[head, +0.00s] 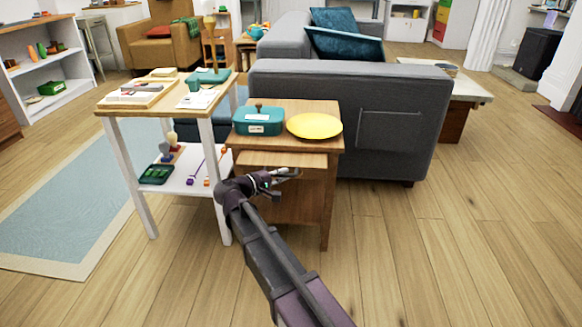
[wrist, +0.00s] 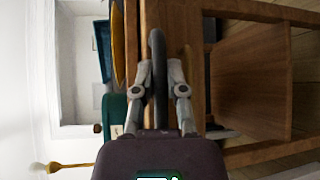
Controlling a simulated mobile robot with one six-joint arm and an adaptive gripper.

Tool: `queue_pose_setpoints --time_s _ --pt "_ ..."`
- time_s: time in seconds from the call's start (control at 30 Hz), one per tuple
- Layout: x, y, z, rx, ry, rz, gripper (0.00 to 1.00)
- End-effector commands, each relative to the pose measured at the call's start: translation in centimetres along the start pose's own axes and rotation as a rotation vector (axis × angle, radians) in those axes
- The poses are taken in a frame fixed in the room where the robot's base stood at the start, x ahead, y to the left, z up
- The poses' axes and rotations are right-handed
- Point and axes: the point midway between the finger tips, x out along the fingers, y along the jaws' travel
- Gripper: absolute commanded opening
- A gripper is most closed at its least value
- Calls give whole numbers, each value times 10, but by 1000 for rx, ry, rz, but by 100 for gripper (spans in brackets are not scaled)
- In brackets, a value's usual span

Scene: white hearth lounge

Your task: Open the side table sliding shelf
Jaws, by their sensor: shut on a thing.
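The wooden side table (head: 328,190) stands in front of the grey sofa. Its sliding shelf (head: 262,159) shows as a light wood slab sticking out a little below the table top. My gripper (head: 288,174) is at the shelf's front. In the wrist view, turned on its side, my gripper (wrist: 162,85) is shut on a dark bar handle (wrist: 158,48), with one finger on each side of it. The wooden front (wrist: 190,25) lies behind the handle. My wrist and arm hide part of the table's front in the head view.
A teal box (head: 258,121) and a yellow plate (head: 314,126) rest on the table top. A white-legged table (head: 110,104) with several items stands close on the left. The grey sofa (head: 395,125) is behind. Wooden floor (head: 450,260) is clear at front right.

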Motion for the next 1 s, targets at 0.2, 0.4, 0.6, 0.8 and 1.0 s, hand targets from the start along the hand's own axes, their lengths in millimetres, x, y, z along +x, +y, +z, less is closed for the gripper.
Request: queue_pose_setpoints --time_s 0.2,0.4,0.6,0.8,1.0 --pt "-45 -12 39 -2 21 4 0" --pt "-68 -19 62 -1 18 4 0" --pt "-75 -21 70 0 16 4 0" --pt "-74 -21 70 0 14 4 0" --pt "-74 -21 70 0 11 3 42"
